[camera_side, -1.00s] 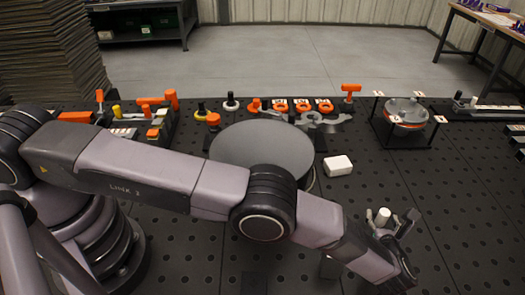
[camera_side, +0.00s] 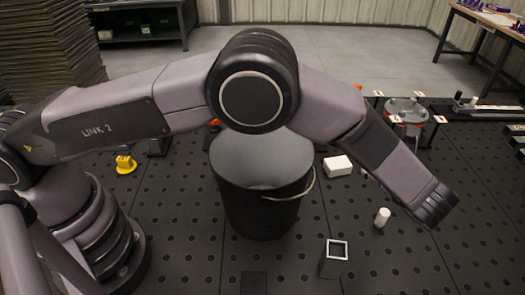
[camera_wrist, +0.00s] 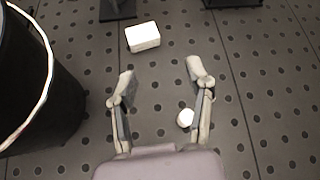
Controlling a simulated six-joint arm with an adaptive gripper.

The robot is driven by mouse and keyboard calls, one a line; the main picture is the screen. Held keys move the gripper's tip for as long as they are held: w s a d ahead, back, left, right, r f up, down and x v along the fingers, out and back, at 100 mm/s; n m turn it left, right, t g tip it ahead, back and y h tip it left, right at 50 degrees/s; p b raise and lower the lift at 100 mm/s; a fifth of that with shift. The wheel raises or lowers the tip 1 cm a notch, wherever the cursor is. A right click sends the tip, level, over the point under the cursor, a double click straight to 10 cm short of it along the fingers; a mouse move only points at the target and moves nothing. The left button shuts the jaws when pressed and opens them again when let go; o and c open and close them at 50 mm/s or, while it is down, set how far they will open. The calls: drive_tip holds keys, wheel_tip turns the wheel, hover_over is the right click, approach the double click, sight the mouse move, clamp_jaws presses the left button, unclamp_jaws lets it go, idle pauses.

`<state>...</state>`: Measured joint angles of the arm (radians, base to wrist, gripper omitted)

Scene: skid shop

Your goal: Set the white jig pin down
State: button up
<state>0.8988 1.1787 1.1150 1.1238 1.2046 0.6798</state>
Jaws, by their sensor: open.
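The white jig pin (camera_side: 382,217) stands upright on the black perforated table, to the right of the bucket. In the wrist view its pale round top (camera_wrist: 185,118) shows between my fingers, closer to the right finger. My gripper (camera_wrist: 160,78) is open, its two fingers spread wide with nothing held. In the side view my wrist is above and to the right of the pin, and the fingers are hidden there.
A large black bucket (camera_side: 258,212) with a pale handle stands left of the pin. A white block (camera_side: 338,166) lies behind the pin, and an open grey square tube (camera_side: 335,258) stands in front. A yellow part (camera_side: 125,164) is far left. Table right of the pin is clear.

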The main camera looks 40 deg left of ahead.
drive_tip(key=a+r+n+g, duration=0.4)
drive_tip(key=a+r+n, duration=0.4)
drive_tip(key=a+r, duration=0.75)
drive_tip(key=s+a+r+n+g+h, duration=0.1)
drive_tip(key=s+a+r+n+h, duration=0.2)
drive_tip(key=s+a+r+n, duration=0.55)
drive_tip(key=s+a+n+h, duration=0.2)
drive_tip(key=s+a+n, duration=0.2)
drive_tip(key=s, duration=0.8)
drive_tip(key=s+a+r+n+t+h, duration=0.1)
drive_tip(key=s+a+n, duration=0.4)
drive_tip(key=s, duration=0.7)
drive_tip(key=shift+s+a+t+h, duration=0.3)
drive_tip(key=shift+s+a+h, duration=0.15)
drive_tip(key=shift+a, duration=0.45)
